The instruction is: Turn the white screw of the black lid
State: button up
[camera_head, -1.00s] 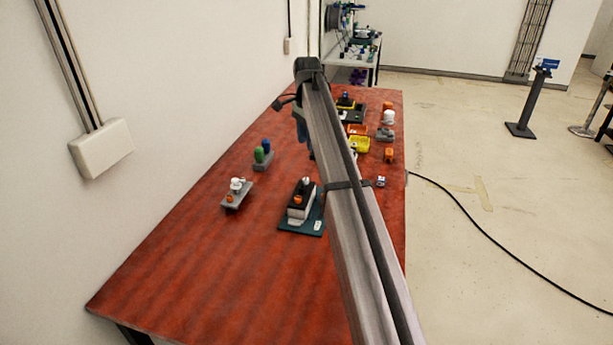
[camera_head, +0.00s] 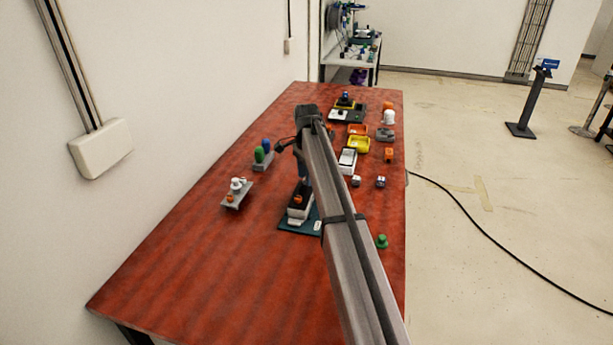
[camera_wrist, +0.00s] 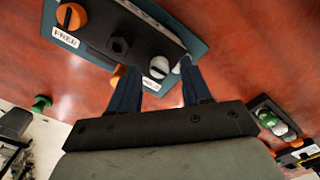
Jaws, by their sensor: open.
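The black lid (camera_wrist: 100,25) sits on a light box on a teal base plate (camera_wrist: 190,30). In the wrist view the lid carries an orange knob (camera_wrist: 72,16), a dark hexagonal piece (camera_wrist: 120,46) and the white screw (camera_wrist: 159,67), a round slotted head. My gripper (camera_wrist: 160,74) is open, with its two blue fingers either side of the white screw. I cannot tell whether they touch it. In the head view my gripper (camera_head: 302,172) is pointing down over the black lid (camera_head: 299,209); my arm hides the screw there.
A grey block with green and blue pegs (camera_head: 263,158) and one with white and orange pieces (camera_head: 236,193) stand left. White (camera_head: 347,161) and yellow (camera_head: 359,144) trays lie behind. A green piece (camera_head: 381,241) is at the right edge. The front table is clear.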

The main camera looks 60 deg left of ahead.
jog(key=shift+f, duration=0.35)
grip_shut()
dwell(0.3)
